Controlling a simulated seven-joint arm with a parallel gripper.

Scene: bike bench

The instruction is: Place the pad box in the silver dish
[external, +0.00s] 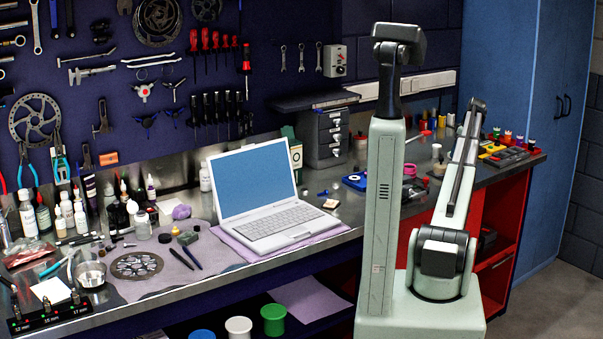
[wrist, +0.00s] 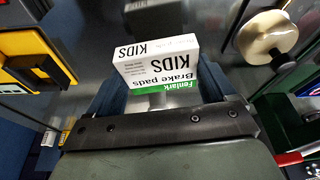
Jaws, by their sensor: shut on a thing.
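In the wrist view it sits between the fingers of my gripper (wrist: 158,86), which is shut on it. In the external view I cannot make out the box or the fingertips, as my own arm is in the way. A round silver dish (external: 90,273) stands at the bench's front left in the external view, far from my arm. I do not see anything in it.
An open laptop (external: 270,205) stands mid-bench between my arm and the dish. A chainring disc (external: 137,265) and a white paper (external: 50,290) lie by the dish. Bottles crowd behind. In the wrist view a yellow bin (wrist: 35,42) and a round metallic piece (wrist: 265,38) flank the box.

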